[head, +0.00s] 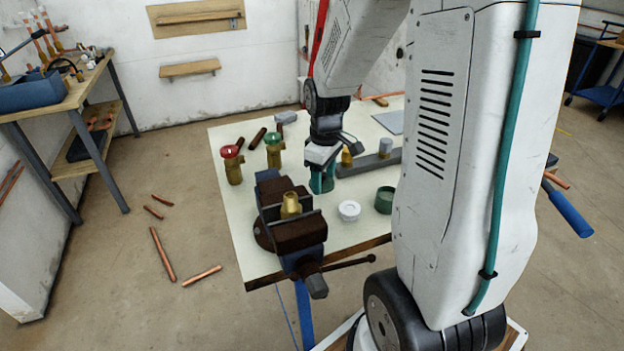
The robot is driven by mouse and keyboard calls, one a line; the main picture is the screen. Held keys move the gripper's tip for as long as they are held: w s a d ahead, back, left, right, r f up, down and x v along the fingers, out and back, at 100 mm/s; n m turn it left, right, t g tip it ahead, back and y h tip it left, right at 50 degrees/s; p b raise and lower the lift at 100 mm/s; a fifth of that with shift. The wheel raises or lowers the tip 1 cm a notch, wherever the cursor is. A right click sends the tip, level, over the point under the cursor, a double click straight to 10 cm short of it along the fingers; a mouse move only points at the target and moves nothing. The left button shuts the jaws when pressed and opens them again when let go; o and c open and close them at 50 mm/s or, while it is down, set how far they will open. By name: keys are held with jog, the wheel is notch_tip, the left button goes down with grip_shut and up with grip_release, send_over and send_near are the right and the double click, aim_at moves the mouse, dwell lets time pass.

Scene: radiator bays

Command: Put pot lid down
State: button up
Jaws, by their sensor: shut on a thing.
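My gripper (322,180) points down over the white-topped table, just behind the vise. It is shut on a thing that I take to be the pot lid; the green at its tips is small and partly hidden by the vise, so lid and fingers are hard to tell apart. I cannot tell whether the held thing touches the table. An open green pot (384,200) stands to the right of the gripper, partly cut off by my arm. No lid is on it.
A vise (291,225) holding a brass fitting stands at the table's front left. A white round piece (349,211) lies between vise and pot. Red-topped (231,164) and green-topped (273,150) brass valves stand behind left. A dark bar (368,163) lies behind the pot.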

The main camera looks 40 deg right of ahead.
jog(key=shift+w+d, duration=0.1)
jog(key=shift+w, duration=0.2)
jog(key=shift+w+f, duration=0.1)
jog(key=shift+f, duration=1.65)
jog(key=shift+f, duration=0.15)
jog(key=o, duration=1)
jog(key=shift+c, duration=0.2)
